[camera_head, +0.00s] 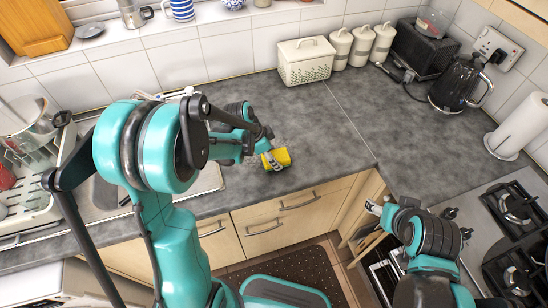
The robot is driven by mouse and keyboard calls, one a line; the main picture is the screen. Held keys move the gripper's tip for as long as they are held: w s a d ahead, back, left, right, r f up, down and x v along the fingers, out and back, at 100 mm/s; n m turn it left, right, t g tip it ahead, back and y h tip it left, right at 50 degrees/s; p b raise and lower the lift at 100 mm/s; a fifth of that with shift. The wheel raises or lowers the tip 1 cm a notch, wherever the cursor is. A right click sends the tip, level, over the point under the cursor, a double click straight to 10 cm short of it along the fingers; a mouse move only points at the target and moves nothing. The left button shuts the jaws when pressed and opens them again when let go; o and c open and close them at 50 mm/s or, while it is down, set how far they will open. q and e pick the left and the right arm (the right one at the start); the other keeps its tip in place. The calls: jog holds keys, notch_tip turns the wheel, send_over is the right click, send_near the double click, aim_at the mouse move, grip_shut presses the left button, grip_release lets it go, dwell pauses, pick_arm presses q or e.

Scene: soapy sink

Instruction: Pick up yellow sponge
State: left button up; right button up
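The yellow sponge (283,156) is on the grey worktop, near its front edge and to the right of the sink. My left gripper (271,161) is at the sponge's left side and covers part of it. I cannot tell whether its fingers are closed on the sponge or only beside it. My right gripper (374,208) is in front of the worktop, by the wooden cabinet at the right, away from the sponge. Its fingers are too small to read as open or shut.
The sink (205,178) is partly hidden behind my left arm. A dish rack (25,205) is at the far left. A bread bin (306,62), canisters, a toaster (424,48) and a kettle (459,84) line the back. A hob (515,220) is at right. The middle worktop is clear.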

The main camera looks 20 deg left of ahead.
aim_at(281, 157)
pick_arm(q)
jog(key=r, duration=0.2)
jog(key=d+r+p, duration=0.1)
jog(key=r, duration=0.1)
jog(key=shift+s+r, duration=0.15)
jog(key=s+d+r+p, duration=0.2)
jog(key=d+r, duration=0.4)
jog(key=d, duration=0.4)
jog(key=shift+s+d+p, duration=0.15)
jog(key=shift+s+p, duration=0.15)
jog(key=shift+s, duration=0.3)
jog(key=shift+c, duration=1)
